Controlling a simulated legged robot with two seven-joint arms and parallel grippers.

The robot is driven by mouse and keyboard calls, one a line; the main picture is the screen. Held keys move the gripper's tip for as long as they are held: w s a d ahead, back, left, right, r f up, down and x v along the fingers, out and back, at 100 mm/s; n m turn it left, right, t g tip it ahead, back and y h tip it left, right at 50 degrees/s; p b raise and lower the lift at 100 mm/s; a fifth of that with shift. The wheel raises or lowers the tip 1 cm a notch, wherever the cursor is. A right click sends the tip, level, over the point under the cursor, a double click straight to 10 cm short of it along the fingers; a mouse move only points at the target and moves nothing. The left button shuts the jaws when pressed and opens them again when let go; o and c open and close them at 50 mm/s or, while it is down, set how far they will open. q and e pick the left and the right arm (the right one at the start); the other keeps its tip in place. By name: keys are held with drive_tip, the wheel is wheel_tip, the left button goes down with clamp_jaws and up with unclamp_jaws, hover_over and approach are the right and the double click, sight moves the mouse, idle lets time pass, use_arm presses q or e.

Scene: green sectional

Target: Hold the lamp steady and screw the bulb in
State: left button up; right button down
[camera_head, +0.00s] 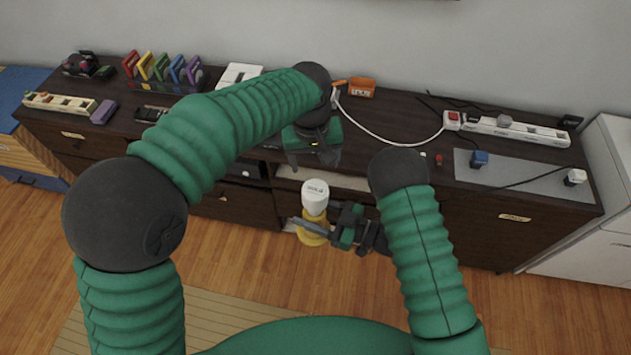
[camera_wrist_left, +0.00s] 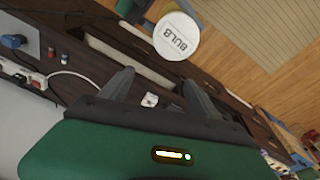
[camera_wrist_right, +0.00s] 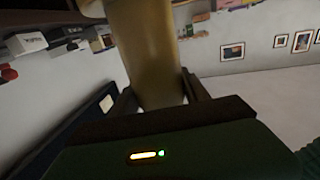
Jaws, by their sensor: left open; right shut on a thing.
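The yellow lamp (camera_head: 312,232) is in front of the dresser, held in the air. My right gripper (camera_head: 318,231) is shut on it from the right. In the right wrist view the lamp (camera_wrist_right: 152,55) stands between the fingers. The white bulb (camera_head: 315,192) is at the lamp's upper end; I cannot tell how deep it is seated. The bulb's round face, marked BULB, shows in the left wrist view (camera_wrist_left: 177,37). My left gripper (camera_head: 312,162) is open and empty, above and behind the bulb in the head view. Its fingers (camera_wrist_left: 157,82) point toward the bulb, apart from it.
The dark dresser (camera_head: 400,135) runs behind the grippers. On it are a power strip (camera_head: 515,130) with cords, an orange box (camera_head: 361,87) and a colored rack (camera_head: 160,72). A white cabinet (camera_head: 600,210) stands at right. Open air surrounds the lamp.

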sight(316, 189)
use_arm(q)
drive_tip(key=s, duration=0.2)
drive_tip(key=s+g, duration=0.1)
drive_tip(key=s+f+g, duration=0.1)
drive_tip(key=s, duration=0.1)
drive_tip(key=shift+s+f+n+y, duration=0.1)
drive_tip(key=shift+s+n+y, duration=0.2)
drive_tip(key=shift+n+y, duration=0.1)
drive_tip(key=shift+f, duration=0.1)
wheel_tip(316, 189, down, 8)
drive_tip(key=shift+a+r, duration=0.1)
drive_tip(key=shift+a, duration=0.05)
drive_tip(key=shift+c, duration=0.3)
